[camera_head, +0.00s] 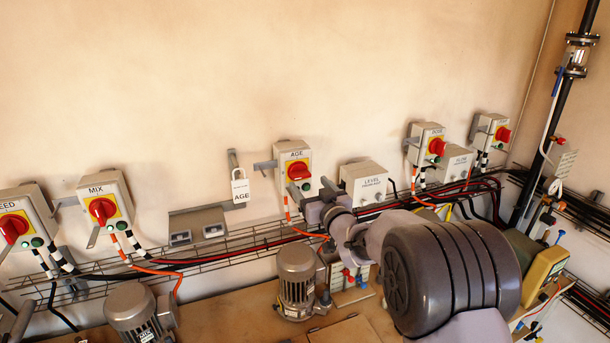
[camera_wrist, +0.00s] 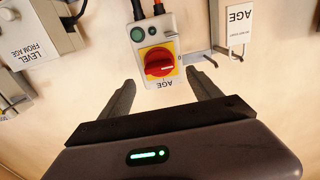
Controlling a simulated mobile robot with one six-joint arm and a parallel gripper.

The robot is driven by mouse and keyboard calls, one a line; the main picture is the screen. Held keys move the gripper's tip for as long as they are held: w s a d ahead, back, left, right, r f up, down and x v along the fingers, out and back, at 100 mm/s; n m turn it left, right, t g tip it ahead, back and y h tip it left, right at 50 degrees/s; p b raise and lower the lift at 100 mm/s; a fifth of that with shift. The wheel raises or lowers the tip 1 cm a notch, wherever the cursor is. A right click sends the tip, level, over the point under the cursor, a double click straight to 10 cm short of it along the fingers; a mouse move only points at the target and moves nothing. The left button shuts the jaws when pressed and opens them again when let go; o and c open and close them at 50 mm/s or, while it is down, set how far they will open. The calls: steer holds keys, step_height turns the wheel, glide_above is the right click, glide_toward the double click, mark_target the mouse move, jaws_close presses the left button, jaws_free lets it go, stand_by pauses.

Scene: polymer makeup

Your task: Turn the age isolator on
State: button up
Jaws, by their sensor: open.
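The AGE isolator (camera_head: 293,152) is a pale box on the wall with a red rotary knob (camera_head: 299,170) on a yellow plate. In the wrist view, which shows it upside down, the red knob (camera_wrist: 158,61) lies roughly crosswise with a white mark toward its right end. A green and a dark round button sit on the same box (camera_wrist: 170,24). My gripper (camera_wrist: 161,80) is open and empty, its fingers apart on either side below the knob, not visibly touching it. In the head view my gripper (camera_head: 310,190) is just below and right of the isolator, partly covering its cables.
A white padlock tag marked AGE (camera_head: 240,190) hangs left of the isolator on a bracket. The LEVEL box (camera_head: 364,182) is close on the right. A wire cable tray (camera_head: 250,243) runs below. Motors (camera_head: 297,282) stand underneath.

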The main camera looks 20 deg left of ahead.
mark_target(303, 177)
steer(key=x, duration=0.4)
steer(key=shift+w+a+p, duration=0.2)
steer(key=shift+w+p, duration=0.05)
steer(key=shift+p, duration=0.1)
steer(key=c, duration=1.4)
steer(key=shift+f, duration=0.1)
